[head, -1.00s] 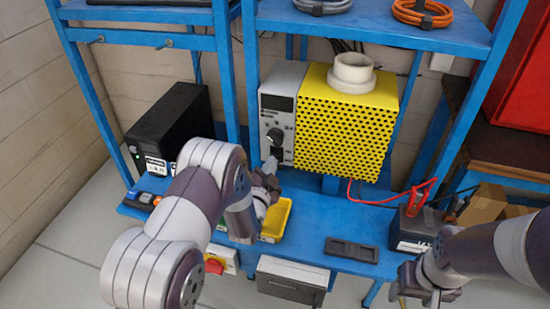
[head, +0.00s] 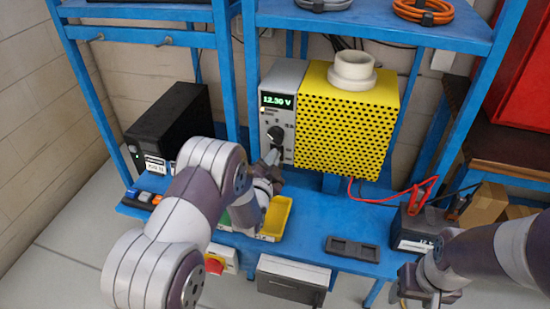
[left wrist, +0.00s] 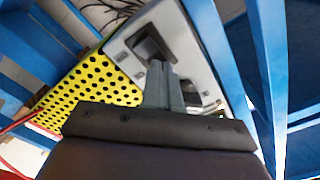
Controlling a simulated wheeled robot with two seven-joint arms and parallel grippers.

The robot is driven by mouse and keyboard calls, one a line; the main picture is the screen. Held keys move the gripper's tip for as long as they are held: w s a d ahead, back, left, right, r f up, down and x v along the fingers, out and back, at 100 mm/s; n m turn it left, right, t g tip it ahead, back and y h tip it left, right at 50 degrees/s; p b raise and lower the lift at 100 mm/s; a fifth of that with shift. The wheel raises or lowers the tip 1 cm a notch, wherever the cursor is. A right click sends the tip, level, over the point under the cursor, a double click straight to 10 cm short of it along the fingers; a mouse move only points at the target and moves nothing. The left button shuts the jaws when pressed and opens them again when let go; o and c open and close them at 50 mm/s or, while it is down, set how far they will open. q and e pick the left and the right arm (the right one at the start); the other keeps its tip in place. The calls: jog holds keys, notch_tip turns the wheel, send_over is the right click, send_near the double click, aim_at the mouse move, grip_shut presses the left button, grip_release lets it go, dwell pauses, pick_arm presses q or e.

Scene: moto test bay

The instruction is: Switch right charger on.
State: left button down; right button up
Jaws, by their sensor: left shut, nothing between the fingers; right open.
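The charger at the right is a yellow perforated box (head: 345,120) with a grey front panel (head: 290,82). Its display (head: 277,101) is lit green and reads about 12.30 V. A dark knob (head: 275,134) sits below the display. My left gripper (head: 271,158) is shut and empty, with its fingertips at or just below the knob. In the left wrist view, the shut fingers (left wrist: 164,88) reach up to the dark knob (left wrist: 150,46) on the grey panel; whether they touch is unclear. My right gripper (head: 430,295) is open, low at the right.
A black box (head: 170,120) stands on the blue bench (head: 320,205) at the left. A yellow bin (head: 280,215) lies under my left forearm. A dark tray (head: 352,249) and a black battery (head: 412,228) with a red clamp lead are at the right. Blue posts flank the charger.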

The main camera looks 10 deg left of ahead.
pick_arm(q)
jog(key=shift+w, duration=0.25)
jog(key=shift+w+r, duration=0.1)
jog(key=shift+r, duration=0.2)
dwell(0.4)
jog(key=s+p, duration=0.1)
jog(key=s, duration=0.7)
jog(key=shift+s+a+f+p, duration=0.15)
jog(key=shift+s+f+p, duration=0.15)
jog(key=shift+s+f, duration=0.1)
jog(key=shift+r, duration=0.1)
